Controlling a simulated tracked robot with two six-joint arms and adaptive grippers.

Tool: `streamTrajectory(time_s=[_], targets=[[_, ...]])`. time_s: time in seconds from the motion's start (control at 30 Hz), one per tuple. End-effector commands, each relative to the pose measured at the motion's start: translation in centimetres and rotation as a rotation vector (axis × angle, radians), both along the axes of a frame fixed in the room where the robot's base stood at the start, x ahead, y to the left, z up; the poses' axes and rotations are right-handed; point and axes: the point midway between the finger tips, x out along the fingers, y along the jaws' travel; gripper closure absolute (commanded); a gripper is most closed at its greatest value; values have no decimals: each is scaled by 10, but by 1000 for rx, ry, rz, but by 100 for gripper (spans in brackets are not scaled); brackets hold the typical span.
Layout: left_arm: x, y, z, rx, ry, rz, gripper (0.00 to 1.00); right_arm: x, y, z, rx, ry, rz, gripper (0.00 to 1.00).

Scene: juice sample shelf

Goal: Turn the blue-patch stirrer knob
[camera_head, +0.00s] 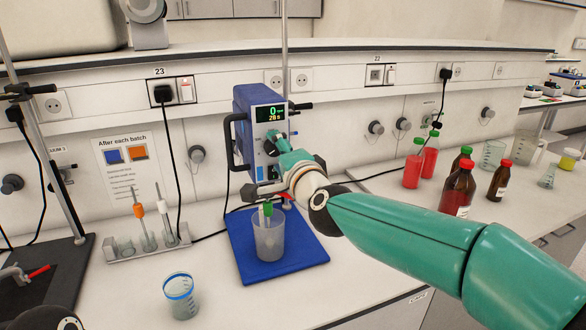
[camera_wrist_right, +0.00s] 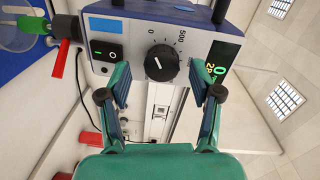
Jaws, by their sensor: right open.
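The stirrer (camera_head: 258,97) is a blue and grey box with a lit display showing 0, above a blue base. In the right wrist view, its black knob (camera_wrist_right: 162,62) with a white pointer mark sits on the grey front panel, and a blue patch (camera_wrist_right: 108,25) is at the upper left. My right gripper (camera_head: 264,163) is open in front of the panel. In the wrist view, its fingertips (camera_wrist_right: 162,82) are on either side of the knob, with visible gaps and nothing held. The head view hides the knob behind the gripper.
A beaker (camera_head: 269,238) stands on the blue base below the stirrer. A blue-rimmed cup (camera_head: 181,296) is in front. Red and brown bottles (camera_head: 458,190) stand at right. A black switch (camera_wrist_right: 105,52) is beside the knob.

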Motion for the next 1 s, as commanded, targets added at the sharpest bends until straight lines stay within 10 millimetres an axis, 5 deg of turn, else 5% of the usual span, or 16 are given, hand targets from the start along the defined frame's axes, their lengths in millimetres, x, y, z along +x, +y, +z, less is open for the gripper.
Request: streamTrajectory(time_s=[0.5,1.0], targets=[[0,0,0,0,0,0,37,-86,-30,3,0,0,2,36],[0,0,-1,0,0,0,37,-96,-34,2,-2,2,2,36]])
